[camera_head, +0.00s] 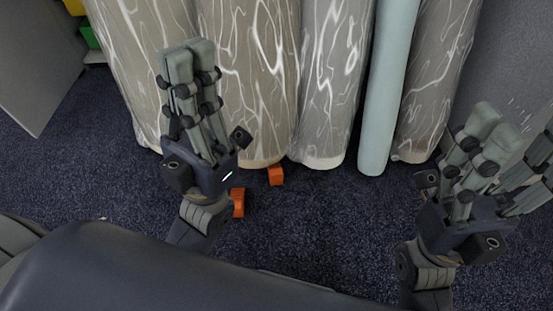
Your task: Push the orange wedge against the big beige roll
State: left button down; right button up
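One orange wedge-like block (275,176) lies on the carpet at the foot of the wide beige roll (250,75); I cannot tell if they touch. A second orange block (238,203) lies nearer me, partly hidden behind my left gripper's wrist. The beige roll stands upright, with pale vein-like marks. My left gripper (190,55) points up the picture, overlapping the rolls in view. Its fingers look side by side; whether they are open is unclear. My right gripper (505,130) is at the right, fingers spread apart, holding nothing visible.
Other patterned rolls (330,80) and a slim pale blue-green roll (385,95) stand in a row at the back. Grey panels (35,60) stand at both sides. Yellow and green items (90,37) show at top left.

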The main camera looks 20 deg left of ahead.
aim_at(275, 173)
jog(key=i+l, duration=0.15)
jog(key=l, duration=0.2)
jog(key=i+l, duration=0.2)
jog(key=l, duration=0.15)
jog(key=i+l, duration=0.15)
jog(key=l, duration=0.15)
jog(key=i+l, duration=0.15)
jog(key=l, duration=0.2)
jog(key=i+l, duration=0.15)
jog(key=l, duration=0.2)
jog(key=u, duration=1.75)
